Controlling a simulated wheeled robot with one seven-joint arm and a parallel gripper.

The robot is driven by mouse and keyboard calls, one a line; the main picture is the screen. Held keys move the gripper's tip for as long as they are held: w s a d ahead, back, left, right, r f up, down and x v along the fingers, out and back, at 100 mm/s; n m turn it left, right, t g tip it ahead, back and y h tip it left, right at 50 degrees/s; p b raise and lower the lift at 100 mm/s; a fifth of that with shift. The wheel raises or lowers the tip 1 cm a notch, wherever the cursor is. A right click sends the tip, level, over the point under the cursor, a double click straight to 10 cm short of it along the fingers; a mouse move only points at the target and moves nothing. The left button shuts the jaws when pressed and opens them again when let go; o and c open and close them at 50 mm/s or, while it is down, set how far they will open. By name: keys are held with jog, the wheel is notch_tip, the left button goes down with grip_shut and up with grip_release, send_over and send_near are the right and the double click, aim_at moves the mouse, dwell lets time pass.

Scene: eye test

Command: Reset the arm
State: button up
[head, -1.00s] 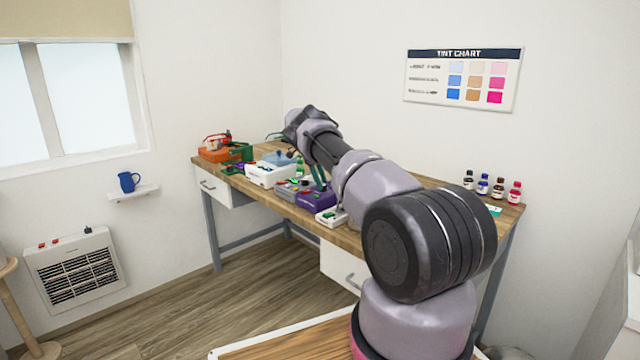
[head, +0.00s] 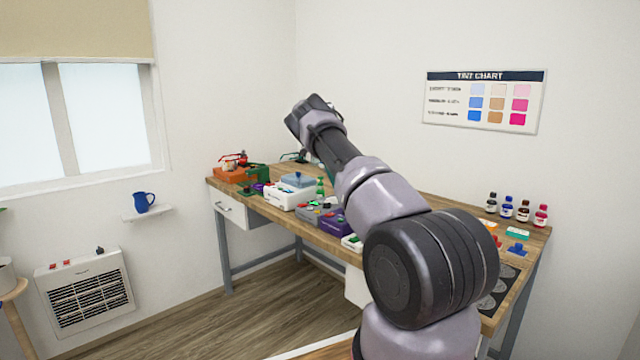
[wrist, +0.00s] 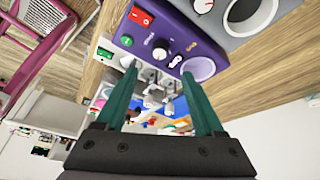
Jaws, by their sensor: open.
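My gripper (wrist: 159,72) is open in the wrist view, its two dark green fingers spread with nothing held between them. Past the fingertips, a purple box (wrist: 165,45) with a red switch and knobs shows; it also appears on the bench in the head view (head: 334,222). The fingers look apart from it, though the gap is hard to judge. In the head view my arm reaches out over the workbench (head: 412,197), its wrist raised above the bench top. The fingers are hidden behind the arm there.
On the bench stand a white box (head: 287,196), a grey box (head: 309,211), an orange box (head: 230,175) and several small bottles (head: 507,208) at the right. A wall shelf holds a blue mug (head: 144,202). A heater (head: 85,290) is at the left. The air above the bench is clear.

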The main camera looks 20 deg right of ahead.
jog(key=s+r+n+t+y, duration=0.25)
jog(key=s+r, duration=0.25)
jog(key=r, duration=0.8)
jog(key=s+a+r+n+t+y, duration=0.25)
jog(key=s+a+r+n, duration=0.45)
jog(key=s+r, duration=0.5)
jog(key=s+a+r+n+t, duration=0.2)
jog(key=s+a+n, duration=0.1)
jog(key=s+a, duration=0.4)
jog(key=s+a+r+n+t, duration=0.1)
jog(key=s+a+r+n, duration=0.2)
jog(key=s+a, duration=0.35)
jog(key=s+a+f+n+t, duration=0.1)
jog(key=s+a+f+n, duration=0.1)
jog(key=s, duration=0.6)
jog(key=s+a+f+n+t, duration=0.1)
jog(key=s+a+f+n, duration=0.2)
jog(key=s, duration=0.5)
jog(key=shift+a+n, duration=0.2)
jog(key=shift+n, duration=0.55)
jog(key=shift+w, duration=0.1)
